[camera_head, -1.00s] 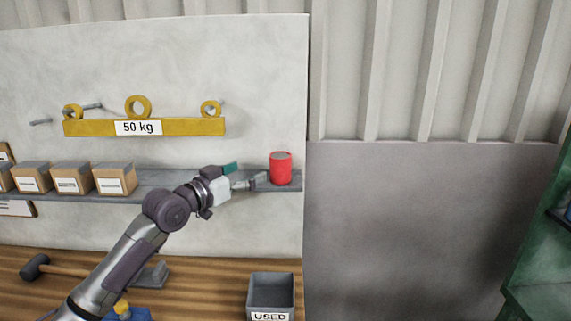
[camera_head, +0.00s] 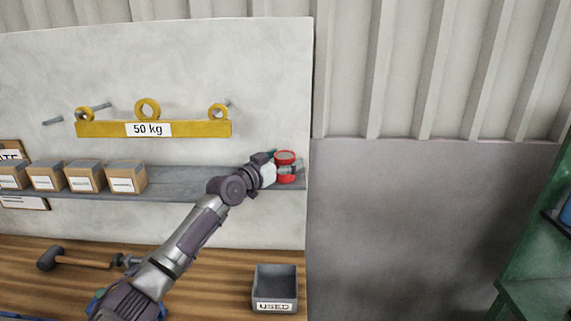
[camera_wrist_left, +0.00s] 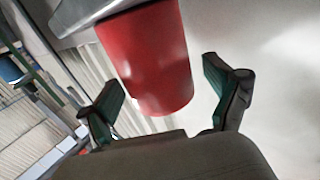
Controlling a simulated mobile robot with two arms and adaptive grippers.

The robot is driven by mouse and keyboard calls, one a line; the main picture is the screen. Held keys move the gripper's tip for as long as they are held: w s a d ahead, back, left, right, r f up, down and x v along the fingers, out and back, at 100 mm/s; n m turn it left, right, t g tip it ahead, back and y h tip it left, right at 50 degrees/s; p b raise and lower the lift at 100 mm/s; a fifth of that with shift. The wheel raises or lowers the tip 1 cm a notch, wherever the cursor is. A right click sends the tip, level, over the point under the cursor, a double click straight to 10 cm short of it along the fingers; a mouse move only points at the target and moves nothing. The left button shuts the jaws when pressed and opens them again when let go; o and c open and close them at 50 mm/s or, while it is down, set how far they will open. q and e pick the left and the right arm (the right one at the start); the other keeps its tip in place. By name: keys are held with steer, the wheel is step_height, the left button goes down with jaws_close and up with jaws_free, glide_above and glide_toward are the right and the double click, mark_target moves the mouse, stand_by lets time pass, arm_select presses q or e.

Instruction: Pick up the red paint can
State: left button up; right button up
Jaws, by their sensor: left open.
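The red paint can (camera_head: 285,157) stands on the grey shelf (camera_head: 190,180) near its right end. In the head view my left gripper (camera_head: 287,170) is at the can and covers its middle, with red showing above and below. In the left wrist view the red can (camera_wrist_left: 152,60) lies between the two green-padded fingers of my left gripper (camera_wrist_left: 160,92), which are open. A gap shows between each finger and the can there. My right gripper is not in view.
Several cardboard boxes (camera_head: 85,177) stand on the shelf to the left. A yellow 50 kg bar (camera_head: 190,129) hangs above. Below, a grey bin marked USED (camera_head: 276,290) and a hammer (camera_head: 75,259) rest on the wooden bench (camera_head: 215,285).

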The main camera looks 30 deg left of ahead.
arm_select(q)
steer(key=shift+s+a, duration=0.1)
steer(key=shift+s, duration=0.05)
steer(key=shift+c, duration=0.9)
steer(key=c, duration=1.3)
steer(key=shift+r, duration=0.1)
